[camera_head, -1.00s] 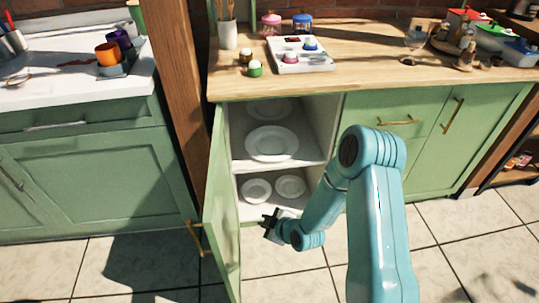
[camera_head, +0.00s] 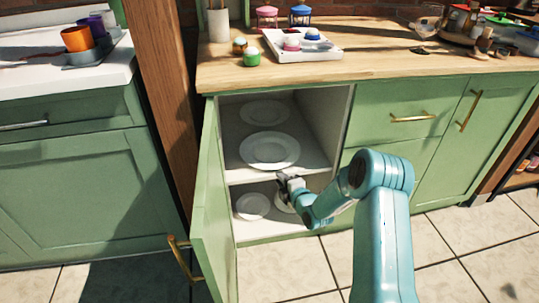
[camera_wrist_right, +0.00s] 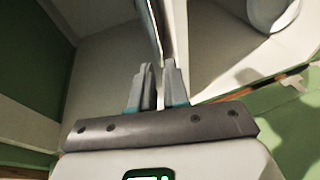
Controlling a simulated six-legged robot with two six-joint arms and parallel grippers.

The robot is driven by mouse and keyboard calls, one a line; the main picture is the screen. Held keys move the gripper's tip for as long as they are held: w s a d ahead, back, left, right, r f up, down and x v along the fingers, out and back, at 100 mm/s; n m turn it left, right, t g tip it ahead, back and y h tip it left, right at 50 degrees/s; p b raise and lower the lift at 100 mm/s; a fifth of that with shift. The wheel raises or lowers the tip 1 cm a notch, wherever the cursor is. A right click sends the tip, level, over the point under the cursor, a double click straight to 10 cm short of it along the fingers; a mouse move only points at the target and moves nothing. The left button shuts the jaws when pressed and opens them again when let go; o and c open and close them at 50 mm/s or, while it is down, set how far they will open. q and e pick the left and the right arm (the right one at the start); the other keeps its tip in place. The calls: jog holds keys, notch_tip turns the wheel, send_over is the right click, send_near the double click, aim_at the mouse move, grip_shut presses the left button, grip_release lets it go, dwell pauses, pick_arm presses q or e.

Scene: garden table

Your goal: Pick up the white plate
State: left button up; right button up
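A white plate (camera_head: 269,149) lies on the upper shelf inside the open cabinet, nearer the front. A second white plate (camera_head: 265,112) lies behind it. On the lower level, a smaller white plate (camera_head: 252,206) lies at left, and another (camera_head: 284,201) is partly hidden by my right gripper. My right gripper (camera_head: 282,181) is at the cabinet opening, just below the front plate, near the shelf edge. In the right wrist view its fingers (camera_wrist_right: 159,84) are a little apart, with a thin edge beyond them. A white round dish (camera_wrist_right: 268,10) shows top right there. My left gripper is not in view.
The green cabinet door (camera_head: 211,205) stands open at left of the opening. The shelf front edge (camera_head: 255,177) is close to my right gripper. The wooden countertop (camera_head: 370,62) above holds a white tray (camera_head: 302,48), jars and toys. The tiled floor in front is clear.

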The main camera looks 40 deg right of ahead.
aim_at(272, 169)
jog(key=b+x, duration=0.2)
jog(key=x, duration=0.5)
jog(key=shift+s+d, duration=0.1)
jog(key=shift+d, duration=0.05)
grip_shut()
jog(key=shift+f, duration=0.1)
dwell(1.0)
